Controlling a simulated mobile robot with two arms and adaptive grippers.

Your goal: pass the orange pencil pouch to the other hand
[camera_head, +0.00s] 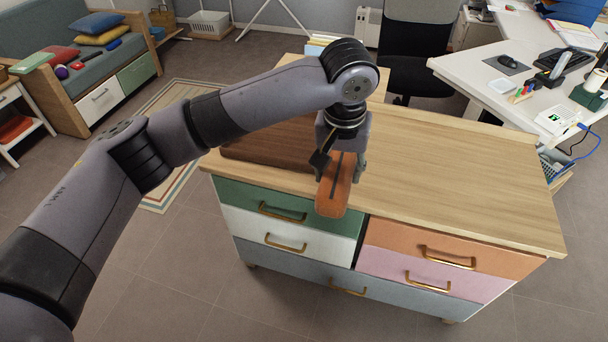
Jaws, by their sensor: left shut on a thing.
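The orange pencil pouch (334,197) is a long, flat shape with a dark strip along its top. It shows in the head view over the front edge of the wooden dresser top (450,170). My left gripper (340,160) points down and is shut on the pouch near its far end. The near end of the pouch sticks out toward me past the dresser edge. The wrist hides part of the fingers, and I cannot tell whether the pouch touches the top. My right gripper is not in view.
A dark brown tray or board (270,146) lies on the dresser top, left of my left gripper. The right half of the top is bare. A white desk (485,85) with office things stands at the back right, a dark chair (415,60) behind the dresser, a sofa at the left.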

